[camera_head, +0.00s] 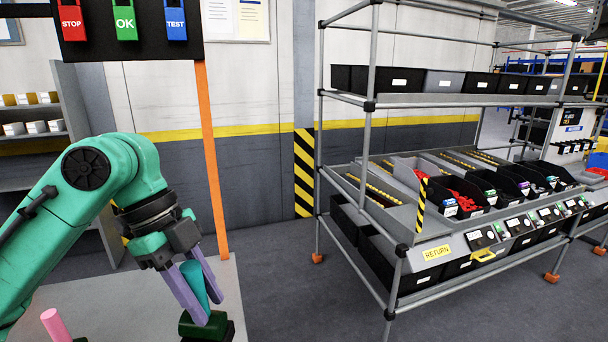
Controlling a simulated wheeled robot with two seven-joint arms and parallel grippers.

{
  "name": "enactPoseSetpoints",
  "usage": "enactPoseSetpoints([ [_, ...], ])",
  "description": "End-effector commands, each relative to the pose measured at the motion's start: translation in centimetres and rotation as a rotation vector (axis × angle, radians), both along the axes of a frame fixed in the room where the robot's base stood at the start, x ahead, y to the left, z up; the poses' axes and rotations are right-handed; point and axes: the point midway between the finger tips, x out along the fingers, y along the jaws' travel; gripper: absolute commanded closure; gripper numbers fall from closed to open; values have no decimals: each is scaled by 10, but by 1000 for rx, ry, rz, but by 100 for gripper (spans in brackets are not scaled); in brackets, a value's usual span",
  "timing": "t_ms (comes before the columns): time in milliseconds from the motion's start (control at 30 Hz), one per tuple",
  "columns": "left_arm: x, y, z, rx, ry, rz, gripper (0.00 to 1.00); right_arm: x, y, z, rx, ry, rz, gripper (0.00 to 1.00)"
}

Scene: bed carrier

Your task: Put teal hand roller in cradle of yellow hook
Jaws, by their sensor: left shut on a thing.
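My left gripper (206,305) comes in from the left with its purple fingers pointing down over the pale table. It is shut on the teal hand roller (194,279), whose teal part shows between the fingers. The roller's lower end is close to a dark green block (208,328) on the table; I cannot tell whether it still rests in it. The yellow hook (484,255) is on the front of the rack at the right, far from the gripper. Its cradle is too small to make out clearly. My right gripper is not in view.
A pink rod (55,324) stands on the table (110,295) left of the gripper. An orange post (212,160) rises by the table's right side. The grey rack (400,265) holds several bins and a RETURN label. Open floor (290,290) lies between table and rack.

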Motion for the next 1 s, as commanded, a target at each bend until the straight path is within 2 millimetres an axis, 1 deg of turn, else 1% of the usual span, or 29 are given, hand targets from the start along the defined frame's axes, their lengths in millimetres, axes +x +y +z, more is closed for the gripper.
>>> enactPoseSetpoints([
  [33,-2,-12,2,-2,-3,-33,100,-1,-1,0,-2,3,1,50],
  [100,-5,-24,4,-1,-3,-71,100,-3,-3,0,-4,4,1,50],
  [333,-15,-59,8,-1,-1,-176,100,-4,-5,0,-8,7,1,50],
  [367,-15,-62,8,-2,1,-181,100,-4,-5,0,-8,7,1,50],
  [533,-9,-61,-7,-2,2,-97,100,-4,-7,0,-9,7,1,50],
  [667,-4,-62,-21,-3,2,-18,100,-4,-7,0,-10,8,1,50],
  [833,5,-63,-49,-4,5,137,100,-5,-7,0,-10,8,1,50],
  [900,10,-63,-65,-4,6,227,100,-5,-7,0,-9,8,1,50],
  [967,14,-62,-88,0,7,348,100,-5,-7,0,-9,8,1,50],
  [1000,16,-62,-104,0,9,435,100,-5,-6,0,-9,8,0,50],
])
